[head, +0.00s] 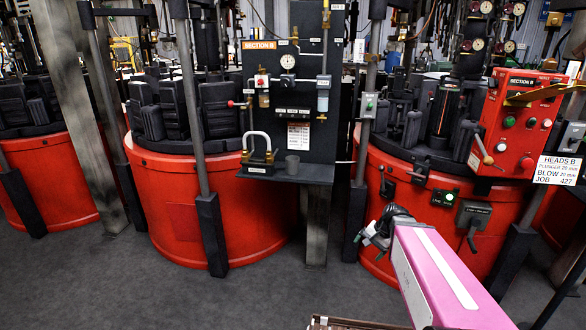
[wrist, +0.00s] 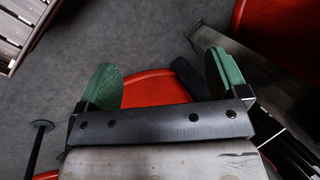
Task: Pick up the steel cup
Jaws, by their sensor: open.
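A block with a pale looped handle (head: 257,150) stands on the shelf left of the cup. Red round machines (head: 205,205) flank the panel, with dark posts (head: 211,230) in front. A red control box (head: 515,120) is at right. Grey floor (head: 150,290) is clear at left.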

